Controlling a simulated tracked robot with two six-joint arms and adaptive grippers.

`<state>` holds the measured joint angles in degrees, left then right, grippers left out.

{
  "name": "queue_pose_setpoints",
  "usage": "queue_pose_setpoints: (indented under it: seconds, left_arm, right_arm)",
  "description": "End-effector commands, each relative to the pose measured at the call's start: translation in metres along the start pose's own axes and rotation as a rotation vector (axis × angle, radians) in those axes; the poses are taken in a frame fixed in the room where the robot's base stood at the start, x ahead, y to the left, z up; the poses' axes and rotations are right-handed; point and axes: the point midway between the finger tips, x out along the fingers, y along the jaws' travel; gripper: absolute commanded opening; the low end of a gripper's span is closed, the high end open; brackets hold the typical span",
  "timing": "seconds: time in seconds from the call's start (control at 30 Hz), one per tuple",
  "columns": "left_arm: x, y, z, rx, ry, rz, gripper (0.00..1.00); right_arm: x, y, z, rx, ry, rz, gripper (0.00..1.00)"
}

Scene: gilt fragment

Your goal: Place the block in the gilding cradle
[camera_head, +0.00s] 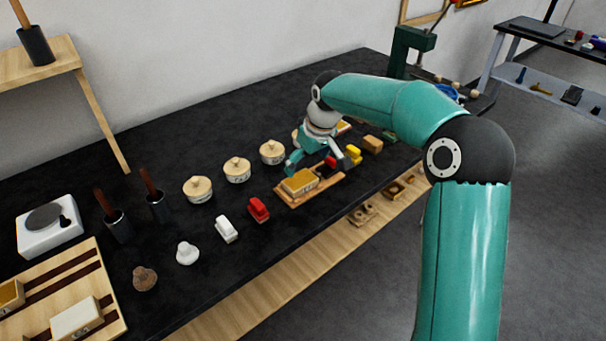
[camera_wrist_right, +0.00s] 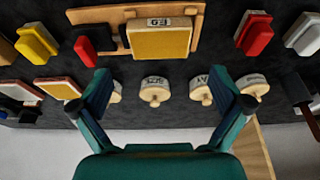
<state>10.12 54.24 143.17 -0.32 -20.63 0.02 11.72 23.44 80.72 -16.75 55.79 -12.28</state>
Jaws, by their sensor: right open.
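A block (camera_head: 299,182) with a gold top and pale labelled side sits on a small wooden tray (camera_head: 291,201) near the table's front edge. In the right wrist view the block (camera_wrist_right: 160,40) lies at the top middle, on the tray (camera_wrist_right: 82,15). I cannot tell for certain which wooden holder is the gilding cradle. A wooden board (camera_head: 93,262) with dark strips at lower left carries a cream block (camera_head: 77,318) and a gold-topped block (camera_head: 10,294). My right gripper (camera_head: 319,162) is open and empty, above the table just behind the tray. My left gripper is out of view.
Lidded round pots (camera_head: 237,169) stand in a row behind the tray. Red (camera_head: 259,209) and white (camera_head: 226,229) pieces lie left of it; a yellow piece (camera_head: 353,154) is at its right. Dark holders (camera_head: 119,226) and a hotplate (camera_head: 47,222) stand at left.

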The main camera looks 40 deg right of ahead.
Motion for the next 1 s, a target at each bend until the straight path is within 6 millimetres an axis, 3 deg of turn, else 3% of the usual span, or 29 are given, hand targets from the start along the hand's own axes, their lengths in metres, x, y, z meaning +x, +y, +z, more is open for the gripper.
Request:
queue_pose_setpoints:
  seconds: [0.1,0.3,1.0]
  left_arm:
    - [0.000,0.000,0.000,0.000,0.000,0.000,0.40]
    - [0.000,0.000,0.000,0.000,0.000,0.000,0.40]
    - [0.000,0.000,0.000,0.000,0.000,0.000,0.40]
  right_arm:
    - [-0.021,0.000,0.000,0.000,0.002,0.001,1.00]
    - [-0.039,0.000,0.000,-0.001,0.000,0.000,1.00]
    - [-0.041,0.002,0.002,0.002,-0.001,0.001,1.00]
